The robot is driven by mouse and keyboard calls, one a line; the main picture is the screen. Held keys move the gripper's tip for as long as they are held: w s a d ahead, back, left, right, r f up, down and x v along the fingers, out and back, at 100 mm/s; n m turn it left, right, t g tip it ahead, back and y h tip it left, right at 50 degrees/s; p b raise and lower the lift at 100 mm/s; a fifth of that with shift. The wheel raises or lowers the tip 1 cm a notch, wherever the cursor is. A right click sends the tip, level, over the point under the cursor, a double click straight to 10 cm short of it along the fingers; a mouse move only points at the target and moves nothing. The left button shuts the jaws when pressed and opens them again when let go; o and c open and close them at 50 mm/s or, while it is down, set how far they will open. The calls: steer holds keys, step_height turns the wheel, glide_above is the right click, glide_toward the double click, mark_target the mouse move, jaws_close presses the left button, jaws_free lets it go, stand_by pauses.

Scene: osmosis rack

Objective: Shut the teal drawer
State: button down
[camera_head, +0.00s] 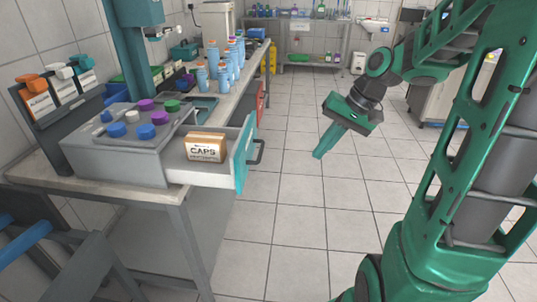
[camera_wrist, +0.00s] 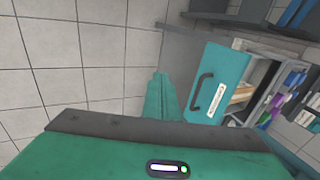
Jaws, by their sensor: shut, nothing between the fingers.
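The teal drawer (camera_head: 243,155) is pulled out from the right side of a grey box unit on the bench. Its teal front with a dark handle faces right. A box labelled CAPS (camera_head: 206,147) sits inside it. In the wrist view the teal drawer front (camera_wrist: 218,84) shows right of centre, with its handle and a pale label. My gripper (camera_head: 318,155) is to the right of the drawer front, apart from it, over the floor, pointing down and left. Its teal fingers (camera_wrist: 160,92) are together and empty in the wrist view.
The grey unit (camera_head: 120,150) carries several coloured knobs. Several blue bottles with orange or purple caps (camera_head: 224,65) stand farther back on the bench (camera_head: 110,182). A blue-topped stool or rail is at lower left. The tiled floor (camera_head: 300,215) between bench and arm is clear.

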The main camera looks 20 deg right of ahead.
steer(key=w+r+t+y, duration=0.1)
steer(key=w+r+y, duration=0.15)
steer(key=w, duration=0.35)
steer(key=a+r+x, duration=0.2)
steer(key=x, duration=1.2)
steer(key=shift+w+a, duration=0.15)
steer(key=shift+w, duration=0.25)
